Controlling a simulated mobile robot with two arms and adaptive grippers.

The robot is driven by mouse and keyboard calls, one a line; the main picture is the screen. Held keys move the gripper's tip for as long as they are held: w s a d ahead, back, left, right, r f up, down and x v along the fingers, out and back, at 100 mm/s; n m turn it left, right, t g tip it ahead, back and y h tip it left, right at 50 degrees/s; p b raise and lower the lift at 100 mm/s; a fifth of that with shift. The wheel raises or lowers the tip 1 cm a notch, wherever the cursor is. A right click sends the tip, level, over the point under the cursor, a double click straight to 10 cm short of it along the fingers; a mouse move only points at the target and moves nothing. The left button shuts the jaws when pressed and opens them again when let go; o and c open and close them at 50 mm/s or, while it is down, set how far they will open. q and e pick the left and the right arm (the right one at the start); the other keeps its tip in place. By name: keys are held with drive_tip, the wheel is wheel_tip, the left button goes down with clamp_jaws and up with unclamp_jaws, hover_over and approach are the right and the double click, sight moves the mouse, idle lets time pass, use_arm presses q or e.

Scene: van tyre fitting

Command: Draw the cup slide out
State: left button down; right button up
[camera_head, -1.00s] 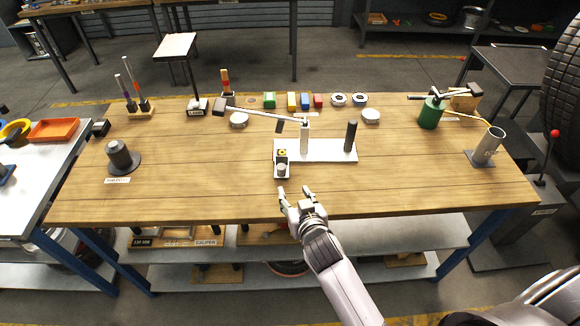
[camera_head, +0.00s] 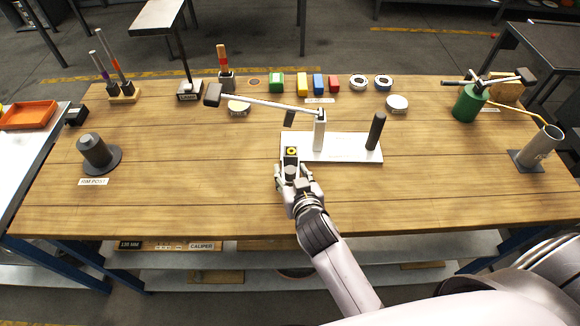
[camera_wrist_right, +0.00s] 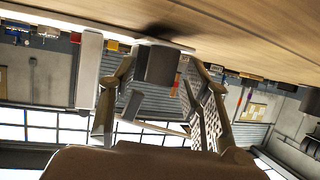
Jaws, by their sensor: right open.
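The cup slide (camera_head: 291,153), a small dark block with a yellow ring on top, sits at the front left end of a white base plate (camera_head: 340,147). A grey knob-like front piece shows in the right wrist view (camera_wrist_right: 157,65). My right gripper (camera_head: 292,174) is open at the front of the slide, with its fingers on either side of that piece. In the right wrist view my right gripper (camera_wrist_right: 158,78) shows a gap beside the piece; contact is unclear. The fingers partly hide the front piece in the head view. My left gripper is not in view.
A white post (camera_head: 319,132) with a long lever (camera_head: 268,103) and a dark upright handle (camera_head: 376,131) stand on the plate. A rim post (camera_head: 94,150) is at left, a green can (camera_head: 469,103) at right. The table (camera_head: 180,190) is clear at front left.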

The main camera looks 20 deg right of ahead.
drive_tip(key=shift+s+r, duration=0.1)
drive_tip(key=shift+s, duration=0.05)
clamp_jaws()
idle(0.5)
idle(0.4)
